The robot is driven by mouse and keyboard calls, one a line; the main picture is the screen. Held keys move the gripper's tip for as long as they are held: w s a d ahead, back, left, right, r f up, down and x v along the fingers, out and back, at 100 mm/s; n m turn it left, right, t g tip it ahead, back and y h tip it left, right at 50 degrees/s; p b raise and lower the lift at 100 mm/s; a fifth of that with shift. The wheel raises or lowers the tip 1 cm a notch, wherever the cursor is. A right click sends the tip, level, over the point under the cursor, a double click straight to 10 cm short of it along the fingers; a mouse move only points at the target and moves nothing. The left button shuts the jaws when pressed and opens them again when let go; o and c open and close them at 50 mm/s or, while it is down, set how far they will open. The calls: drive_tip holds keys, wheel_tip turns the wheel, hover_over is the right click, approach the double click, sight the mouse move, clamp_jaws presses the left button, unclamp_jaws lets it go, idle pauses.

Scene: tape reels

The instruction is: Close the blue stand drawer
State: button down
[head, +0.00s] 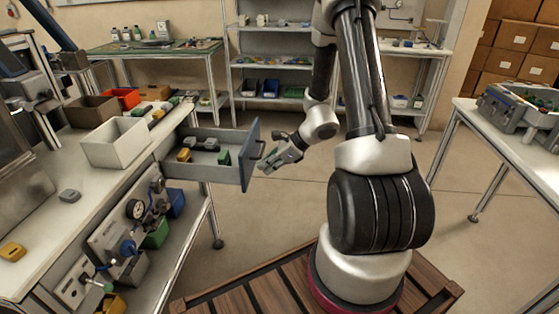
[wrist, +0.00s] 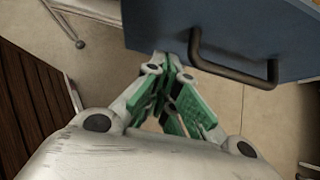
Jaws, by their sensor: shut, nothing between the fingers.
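The blue-grey stand drawer (head: 247,165) is pulled out of the left workbench in the head view. Several small green, dark and yellow items lie inside it. Its front panel carries a dark handle (head: 260,149). In the wrist view the drawer front (wrist: 225,25) fills the upper right, with the dark bar handle (wrist: 232,70) across it. My gripper (head: 268,168) is just right of the drawer front, near the handle. In the wrist view my gripper (wrist: 170,62) is shut and empty, its tips beside the handle's left end. I cannot tell whether they touch the drawer.
A white bin (head: 115,145) and a brown box (head: 90,112) stand on the left workbench (head: 45,218). A gauge panel (head: 125,225) sits below it. Another table (head: 500,135) is at the right. The floor right of the drawer is clear.

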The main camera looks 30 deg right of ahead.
sight(178, 157)
drive_tip(key=shift+w+a, duration=0.75)
drive_tip(key=shift+a, duration=0.35)
drive_tip(key=w+a, duration=0.5)
drive_tip(key=a, duration=0.2)
drive_tip(key=w+a, duration=0.6)
drive_tip(key=a, duration=0.2)
drive_tip(key=w+a, duration=0.5)
drive_tip(key=a, duration=0.3)
drive_tip(key=shift+w, duration=0.35)
drive_tip(key=shift+w+a+r, duration=0.15)
drive_tip(key=shift+a, duration=0.05)
drive_tip(key=shift+r, duration=0.1)
